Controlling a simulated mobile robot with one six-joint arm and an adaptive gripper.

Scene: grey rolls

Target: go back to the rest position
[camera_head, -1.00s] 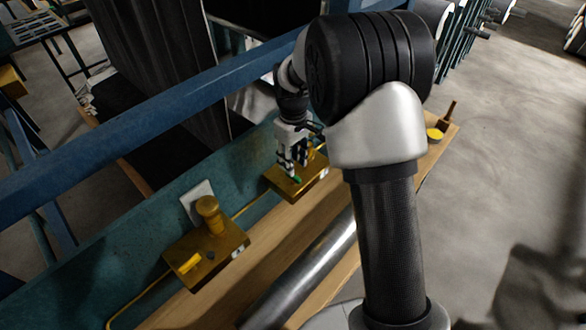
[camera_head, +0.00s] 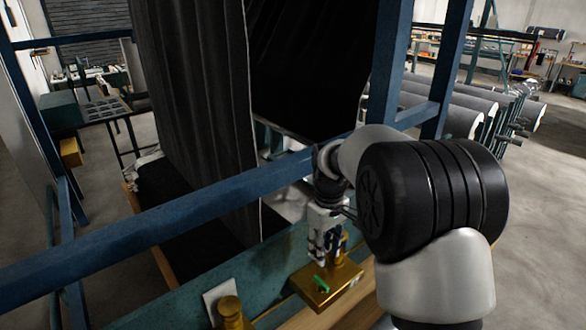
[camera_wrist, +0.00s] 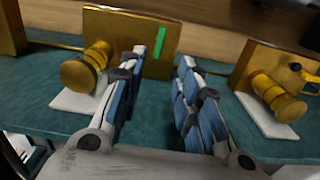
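My gripper (camera_head: 322,256) hangs just above a brass-coloured box with a green strip (camera_head: 322,285) in the head view. In the wrist view, my gripper (camera_wrist: 164,60) has its two blue-padded fingers apart with nothing between them. The box (camera_wrist: 120,38) lies beyond the fingertips, with its green strip (camera_wrist: 160,40) and a round brass knob (camera_wrist: 84,70) beside the left finger. The gripper's distance from the box is hard to judge. My arm hides part of the bench behind it.
A blue beam (camera_head: 150,230) crosses in front of the black hanging cloth (camera_head: 195,100). A second brass box (camera_wrist: 268,70) with a knob is at right in the wrist view. Open floor (camera_head: 550,170) lies on the right.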

